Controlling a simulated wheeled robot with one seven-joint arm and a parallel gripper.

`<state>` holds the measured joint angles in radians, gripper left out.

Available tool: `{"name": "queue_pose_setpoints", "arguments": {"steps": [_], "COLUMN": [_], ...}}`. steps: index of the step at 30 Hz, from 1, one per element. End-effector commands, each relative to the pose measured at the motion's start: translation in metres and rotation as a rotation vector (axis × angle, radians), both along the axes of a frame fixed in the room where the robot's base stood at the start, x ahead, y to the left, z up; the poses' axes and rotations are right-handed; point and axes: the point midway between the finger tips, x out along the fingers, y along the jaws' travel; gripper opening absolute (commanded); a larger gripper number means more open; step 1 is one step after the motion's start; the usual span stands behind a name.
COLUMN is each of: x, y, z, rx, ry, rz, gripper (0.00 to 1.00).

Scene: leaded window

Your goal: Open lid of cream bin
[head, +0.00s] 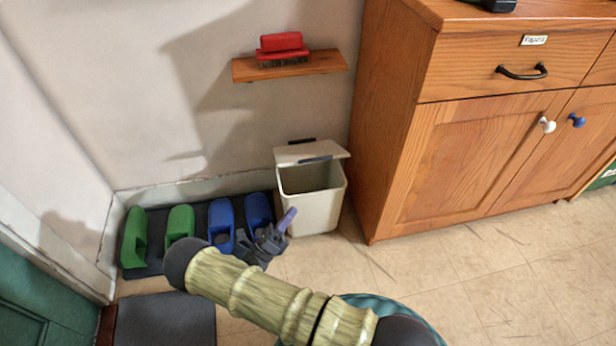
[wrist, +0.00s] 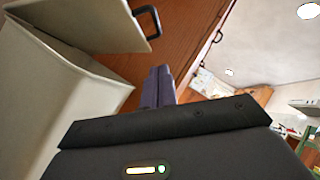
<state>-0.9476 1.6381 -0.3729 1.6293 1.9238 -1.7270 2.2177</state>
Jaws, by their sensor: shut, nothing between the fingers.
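The cream bin (head: 311,208) stands on the floor against the wall, beside the wooden cabinet. Its lid (head: 311,152) is raised and tilted back, so the bin's mouth is open, and a dark handle shows on the lid's front edge. In the wrist view the bin (wrist: 50,95) fills the left side, with the lid (wrist: 90,22) above it and the black handle (wrist: 150,20) at its edge. My gripper (head: 291,213) is in front of the bin, low and to its left, with its purple fingers together and empty. In the wrist view the fingers (wrist: 158,85) point up, below the handle and apart from it.
The wooden cabinet (head: 455,160) stands close on the bin's right. Green slippers (head: 180,222) and blue slippers (head: 222,220) lie on a dark mat to the left. A wall shelf (head: 290,67) holds a red brush (head: 282,46) above the bin. Floor (head: 450,260) before the cabinet is clear.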

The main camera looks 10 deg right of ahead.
Motion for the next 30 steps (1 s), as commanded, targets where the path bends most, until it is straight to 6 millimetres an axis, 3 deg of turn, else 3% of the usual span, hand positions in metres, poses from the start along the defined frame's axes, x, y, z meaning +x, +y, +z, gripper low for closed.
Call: {"name": "queue_pose_setpoints", "arguments": {"steps": [8,22,30], "x": [0.010,0.048,0.071], "y": [-0.014,-0.072,-0.071], "z": [0.009,0.050,0.076], "rx": [0.000,0.001,0.002], "ry": [-0.001,0.000,-0.001], "rz": [-0.003,-0.002,0.001], "gripper": [0.00,0.00,0.00]}}
